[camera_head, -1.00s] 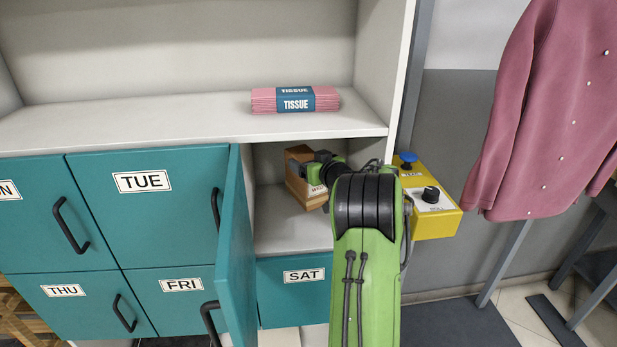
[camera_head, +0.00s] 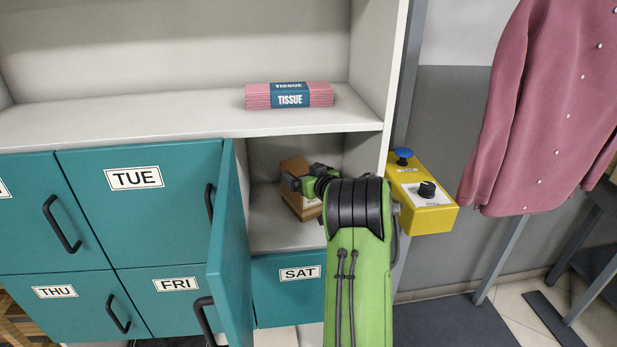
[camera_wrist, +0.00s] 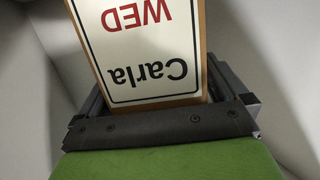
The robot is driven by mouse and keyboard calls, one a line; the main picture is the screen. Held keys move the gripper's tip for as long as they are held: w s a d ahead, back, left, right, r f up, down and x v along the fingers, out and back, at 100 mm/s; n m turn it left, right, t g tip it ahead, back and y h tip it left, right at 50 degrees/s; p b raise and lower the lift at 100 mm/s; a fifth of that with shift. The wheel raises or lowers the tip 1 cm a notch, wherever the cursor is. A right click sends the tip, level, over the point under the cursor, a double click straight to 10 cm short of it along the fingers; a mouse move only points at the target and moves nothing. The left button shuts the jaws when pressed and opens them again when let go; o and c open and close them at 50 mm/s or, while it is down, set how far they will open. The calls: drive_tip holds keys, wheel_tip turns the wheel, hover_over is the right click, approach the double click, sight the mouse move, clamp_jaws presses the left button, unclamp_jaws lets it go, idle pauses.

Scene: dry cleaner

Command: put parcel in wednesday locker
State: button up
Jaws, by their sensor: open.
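The parcel (camera_head: 300,200), a brown box, stands inside the open locker (camera_head: 278,236) right of TUE and above SAT. In the wrist view its white label (camera_wrist: 145,50) reads "Carla WED", upside down. My gripper (camera_head: 303,184) reaches into this locker at the parcel. In the wrist view its open jaws (camera_wrist: 160,95) lie on either side of the parcel; contact with its sides is not clear. The locker's teal door (camera_head: 229,250) stands swung open to the left. Its own name label is not visible.
Closed lockers TUE (camera_head: 140,205), THU (camera_head: 60,305), FRI (camera_head: 170,295) and SAT (camera_head: 290,295) surround it. A pink tissue pack (camera_head: 290,96) lies on the shelf above. A yellow control box (camera_head: 425,205) and a pink garment (camera_head: 545,110) are to the right.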

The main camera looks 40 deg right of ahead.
drive_tip(key=b+v, duration=0.1)
drive_tip(key=v, duration=1)
drive_tip(key=shift+s, duration=0.35)
drive_tip(key=shift+a+r, duration=0.1)
